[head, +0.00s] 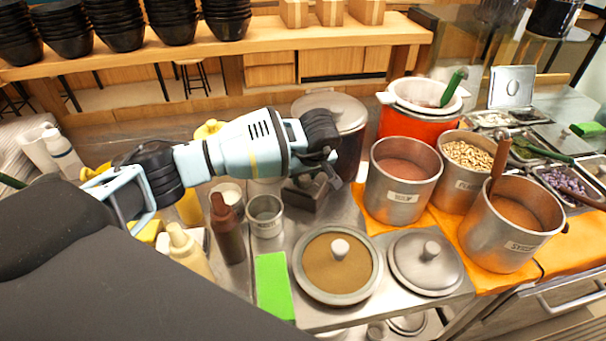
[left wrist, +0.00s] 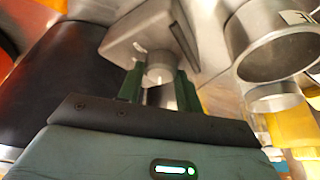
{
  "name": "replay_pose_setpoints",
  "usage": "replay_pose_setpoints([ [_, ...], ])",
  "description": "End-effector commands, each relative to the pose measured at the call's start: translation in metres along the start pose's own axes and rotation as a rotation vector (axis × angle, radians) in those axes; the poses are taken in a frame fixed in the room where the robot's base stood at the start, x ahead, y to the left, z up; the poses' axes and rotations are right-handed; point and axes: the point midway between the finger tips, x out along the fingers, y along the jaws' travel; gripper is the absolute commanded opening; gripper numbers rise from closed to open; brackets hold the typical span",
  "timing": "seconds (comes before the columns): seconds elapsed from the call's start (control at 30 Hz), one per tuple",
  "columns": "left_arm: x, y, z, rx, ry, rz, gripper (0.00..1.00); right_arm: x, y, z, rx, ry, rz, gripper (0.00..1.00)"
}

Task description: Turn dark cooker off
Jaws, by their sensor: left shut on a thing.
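The dark cooker (head: 352,150) stands behind my left gripper in the head view, with a metal lid (head: 325,106) on top. Its dark round side (left wrist: 62,75) fills the left of the left wrist view. A grey metal control housing (left wrist: 130,42) sticks out beside it and carries a round light knob (left wrist: 158,68). My left gripper (head: 325,172) is at the cooker's front. In the left wrist view its two green fingers (left wrist: 158,84) are on either side of the knob, shut on it. The knob is hidden in the head view. My right gripper is not in view.
A red cooker (head: 394,122) stands right of the dark one. Metal pots (head: 398,205) stand on an orange cloth at right. Sauce bottles (head: 228,235), a metal cup (head: 265,216), a green block (head: 272,285) and two lidded containers (head: 427,262) crowd the counter below my arm.

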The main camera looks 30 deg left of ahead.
Motion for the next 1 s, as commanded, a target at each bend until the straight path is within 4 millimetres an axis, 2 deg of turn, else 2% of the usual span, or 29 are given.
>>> replay_pose_setpoints([
  [0.4, -0.0005, 0.0014, -0.001, -0.174, 0.001, -0.071, 0.13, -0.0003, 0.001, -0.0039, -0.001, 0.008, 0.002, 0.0],
  [0.93, 0.0, 0.0013, -0.0004, -0.196, 0.0, -0.08, 0.13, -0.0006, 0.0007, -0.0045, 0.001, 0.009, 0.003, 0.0],
  [0.97, 0.0, 0.0013, -0.0004, -0.196, 0.0, -0.08, 0.38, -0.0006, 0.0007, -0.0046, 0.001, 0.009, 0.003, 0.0],
  [1.0, 0.0, 0.0013, -0.0004, -0.196, 0.0, -0.08, 0.43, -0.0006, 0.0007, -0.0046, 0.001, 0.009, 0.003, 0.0],
])
